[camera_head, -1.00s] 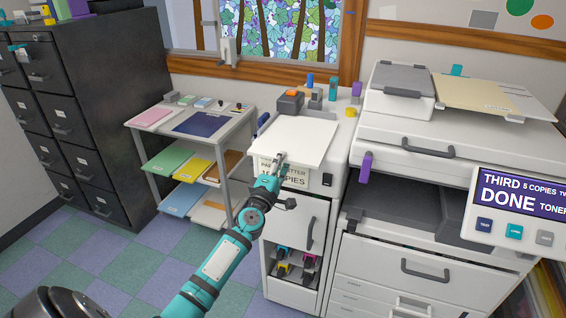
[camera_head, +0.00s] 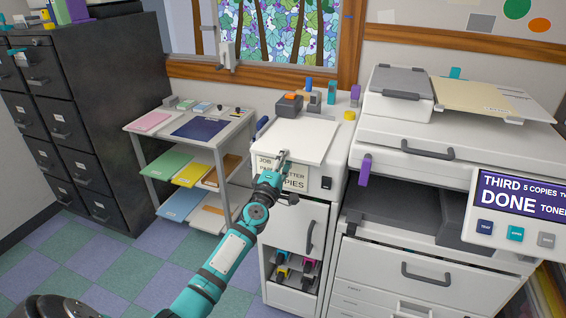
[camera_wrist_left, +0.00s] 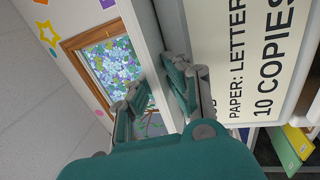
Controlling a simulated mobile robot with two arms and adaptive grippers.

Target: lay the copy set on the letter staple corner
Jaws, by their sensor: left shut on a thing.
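The copy set (camera_head: 300,137) is a white stack of sheets at the top of the small white cabinet (camera_head: 296,216), left of the copier. My left gripper (camera_head: 284,158) is shut on its near edge. In the left wrist view the fingers (camera_wrist_left: 158,92) stand either side of the pale sheet edge (camera_wrist_left: 152,42). Whether the set touches the cabinet top is unclear. A dark grey device with an orange top (camera_head: 289,105) stands just behind the set; the staple corner itself I cannot make out. My right gripper is not in view.
A sign reading letter and copies (camera_head: 296,181) is on the cabinet front, just below the set. The copier (camera_head: 440,150) stands close on the right. A trolley (camera_head: 146,131) with coloured paper stacks stands on the left. Several small coloured blocks are behind the set.

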